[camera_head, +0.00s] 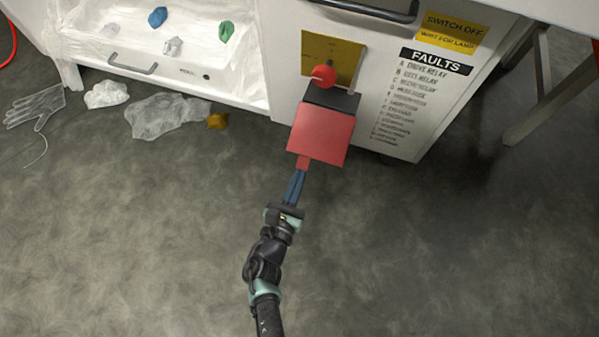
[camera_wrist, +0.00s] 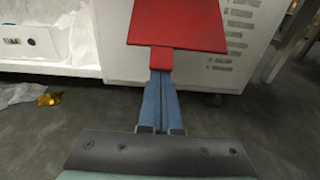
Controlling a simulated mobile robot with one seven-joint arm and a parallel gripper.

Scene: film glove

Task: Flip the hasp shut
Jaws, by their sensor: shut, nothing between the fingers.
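The hasp (camera_head: 322,134) looks like a red square plate with a small tab (camera_head: 303,162) at its near edge. It sticks out from the cabinet front below a yellow plate (camera_head: 345,58) with a round red knob (camera_head: 324,75). A black block (camera_head: 332,99) lies at the hasp's far edge. My gripper (camera_head: 300,175) has its blue fingers together, pointing at the tab. In the wrist view the fingertips (camera_wrist: 160,75) meet the lower edge of the tab (camera_wrist: 161,59), below the red plate (camera_wrist: 177,25). I cannot tell whether they touch it.
The cabinet (camera_head: 400,110) carries a faults list and a dark handle (camera_head: 375,10). An open white drawer (camera_head: 225,88) with crumpled pieces stands at left. Crumpled film (camera_head: 165,115), a clear glove (camera_head: 36,104) and a yellow scrap (camera_head: 218,121) lie on the floor. The near floor is clear.

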